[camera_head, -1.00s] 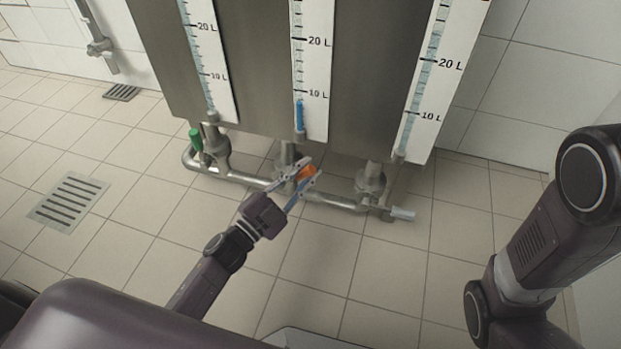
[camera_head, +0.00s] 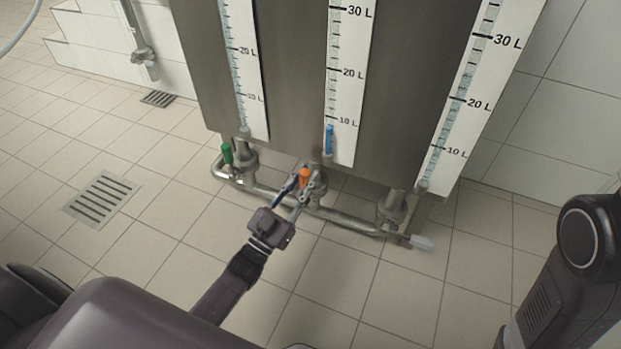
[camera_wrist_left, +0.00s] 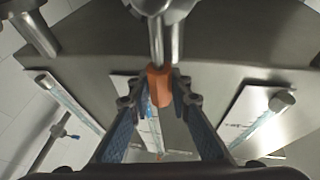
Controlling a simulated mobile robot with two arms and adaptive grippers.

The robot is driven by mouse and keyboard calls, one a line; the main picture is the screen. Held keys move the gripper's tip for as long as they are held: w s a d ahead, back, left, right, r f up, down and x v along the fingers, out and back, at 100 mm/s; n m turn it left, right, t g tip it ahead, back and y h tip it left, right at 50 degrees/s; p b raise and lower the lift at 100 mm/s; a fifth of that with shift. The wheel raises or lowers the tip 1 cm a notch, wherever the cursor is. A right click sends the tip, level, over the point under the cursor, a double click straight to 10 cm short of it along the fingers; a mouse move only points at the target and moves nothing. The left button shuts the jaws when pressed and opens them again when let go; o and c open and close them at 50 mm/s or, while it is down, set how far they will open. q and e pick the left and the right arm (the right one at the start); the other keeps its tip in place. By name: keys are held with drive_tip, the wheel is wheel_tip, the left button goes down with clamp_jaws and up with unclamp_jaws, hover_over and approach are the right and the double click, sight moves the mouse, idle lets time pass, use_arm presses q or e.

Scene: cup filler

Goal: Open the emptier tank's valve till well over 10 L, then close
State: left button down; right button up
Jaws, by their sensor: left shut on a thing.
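My left gripper (camera_head: 303,188) is shut on the orange valve handle (camera_head: 304,178) below the middle gauge. In the left wrist view the orange handle (camera_wrist_left: 159,86) sits between the two fingertips (camera_wrist_left: 158,92). The middle gauge (camera_head: 348,75) shows a blue column (camera_head: 328,140) whose top is a little below its 10 L mark. The left gauge (camera_head: 243,70) and right gauge (camera_head: 468,100) have pale tubes; I cannot tell their levels. A green valve handle (camera_head: 227,153) stands upright at the left. My right gripper is out of view.
A grey pipe (camera_head: 345,222) runs low along the front of the steel tank body (camera_head: 285,60). It ends at a pale tip (camera_head: 423,242) on the right. A floor drain (camera_head: 102,195) lies at the left. The tiled floor in front is clear. My right arm is at the right edge.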

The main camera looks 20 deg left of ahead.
use_arm(q)
drive_tip(key=shift+a+n, duration=0.25)
drive_tip(key=shift+n, duration=0.25)
drive_tip(key=c, duration=1.7)
unclamp_jaws()
drive_tip(key=shift+c, duration=0.2)
drive_tip(key=s+a+f, duration=0.1)
drive_tip(key=s+a, duration=0.1)
drive_tip(key=s, duration=0.6)
drive_tip(key=s+a+f, duration=0.1)
drive_tip(key=s, duration=0.7)
drive_tip(key=shift+s+a, duration=0.15)
drive_tip(key=shift+a, duration=0.2)
